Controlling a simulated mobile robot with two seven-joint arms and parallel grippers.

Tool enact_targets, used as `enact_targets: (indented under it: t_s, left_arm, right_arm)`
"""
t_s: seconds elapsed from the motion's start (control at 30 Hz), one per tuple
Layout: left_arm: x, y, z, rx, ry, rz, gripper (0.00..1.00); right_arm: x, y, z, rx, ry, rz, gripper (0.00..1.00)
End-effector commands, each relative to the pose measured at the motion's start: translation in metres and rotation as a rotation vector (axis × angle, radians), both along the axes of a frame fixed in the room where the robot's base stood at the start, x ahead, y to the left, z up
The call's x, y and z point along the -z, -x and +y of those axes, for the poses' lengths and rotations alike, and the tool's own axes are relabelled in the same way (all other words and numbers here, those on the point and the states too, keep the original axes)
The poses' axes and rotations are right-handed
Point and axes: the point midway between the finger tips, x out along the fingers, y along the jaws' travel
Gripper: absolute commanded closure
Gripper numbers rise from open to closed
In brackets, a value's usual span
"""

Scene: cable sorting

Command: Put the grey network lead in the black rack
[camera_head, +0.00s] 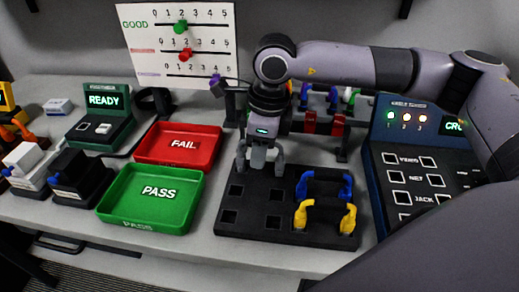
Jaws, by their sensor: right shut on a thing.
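My right gripper (259,156) hangs above the back left part of the black rack (257,231), shut on the grey network lead (279,161). The lead looks like a short grey arch with its two ends pointing down. Its lower ends appear close to the rack's back left holes, but I cannot tell if they touch. The rack is a flat black block with square holes. A blue lead (346,187) and a yellow lead (349,219) stand in its right side. The front left holes are empty. My left gripper is not in view.
A green PASS tray (152,216) and a red FAIL tray (180,160) lie left of the rack, both empty. A tester panel (400,158) stands close on the right. Behind is a black stand (342,153) with several coloured connectors. A READY device (104,126) is at left.

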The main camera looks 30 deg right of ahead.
Motion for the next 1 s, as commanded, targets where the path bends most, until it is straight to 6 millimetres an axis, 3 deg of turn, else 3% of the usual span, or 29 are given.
enact_targets:
  t_s: [0.93,0.97,1.0]
  left_arm:
    - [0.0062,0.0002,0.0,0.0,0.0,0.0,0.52]
    - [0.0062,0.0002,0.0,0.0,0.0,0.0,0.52]
    - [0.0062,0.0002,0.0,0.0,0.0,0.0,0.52]
  right_arm:
    - [0.0024,-0.0003,0.0002,0.0,-0.001,-0.001,1.0]
    - [0.0024,-0.0003,0.0002,0.0,-0.001,-0.001,0.7]
    - [0.0024,-0.0003,0.0002,0.0,-0.001,-0.001,0.57]
